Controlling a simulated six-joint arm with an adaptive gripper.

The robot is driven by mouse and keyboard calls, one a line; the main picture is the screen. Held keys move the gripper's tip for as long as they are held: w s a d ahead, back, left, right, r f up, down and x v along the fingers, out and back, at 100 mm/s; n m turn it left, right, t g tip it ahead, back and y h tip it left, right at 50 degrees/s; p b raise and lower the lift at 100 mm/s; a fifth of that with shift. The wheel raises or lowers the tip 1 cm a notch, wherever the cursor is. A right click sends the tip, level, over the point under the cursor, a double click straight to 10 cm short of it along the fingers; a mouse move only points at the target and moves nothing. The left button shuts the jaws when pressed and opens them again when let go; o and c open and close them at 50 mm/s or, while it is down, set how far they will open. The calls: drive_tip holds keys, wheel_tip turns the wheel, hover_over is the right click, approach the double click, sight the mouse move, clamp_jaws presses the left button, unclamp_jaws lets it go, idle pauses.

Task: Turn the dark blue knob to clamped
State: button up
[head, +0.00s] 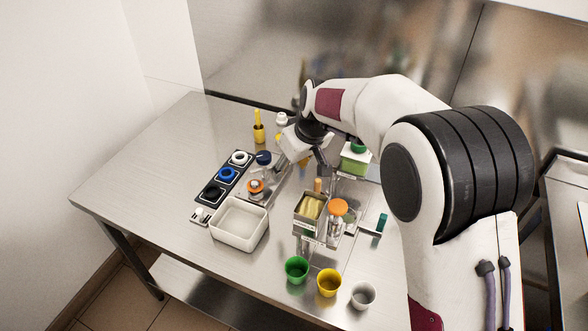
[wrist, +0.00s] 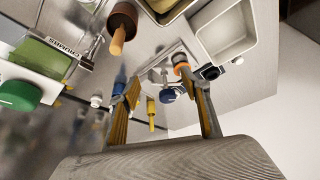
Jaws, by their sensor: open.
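The dark blue knob (head: 263,157) is a round cap on the metal bench, just behind an orange-topped fitting. In the wrist view the dark blue knob (wrist: 167,96) shows between my fingers, beyond them. My gripper (head: 301,167) is open and empty, to the right of the knob and apart from it. In the wrist view my gripper (wrist: 160,76) has its two fingers spread wide. The knob's marking and its clamped position are too small to read.
The orange fitting (head: 256,186) stands close in front. A dark panel (head: 213,204) with white, blue and black rings lies left. The bench's left part is clear.

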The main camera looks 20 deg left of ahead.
drive_tip(key=shift+s+d, duration=0.25)
drive_tip(key=shift+d, duration=0.25)
drive_tip(key=w+a+r+m+t+y, duration=0.1)
drive_tip(key=w+a+m+t+y, duration=0.2)
drive_tip(key=a, duration=0.6)
drive_tip(key=w+a+m+t+y, duration=0.1)
drive_tip(key=w+a+t, duration=0.3)
drive_tip(key=a, duration=0.5)
drive_tip(key=s+d+m+t+h, duration=0.4)
drive_tip(key=d+m+t+h, duration=0.1)
drive_tip(key=m+t+h, duration=0.3)
drive_tip(key=shift+s+d+t, duration=0.25)
drive_tip(key=shift+s+t, duration=0.05)
drive_tip(key=shift+t, duration=0.1)
drive_tip(key=shift+f, duration=0.2)
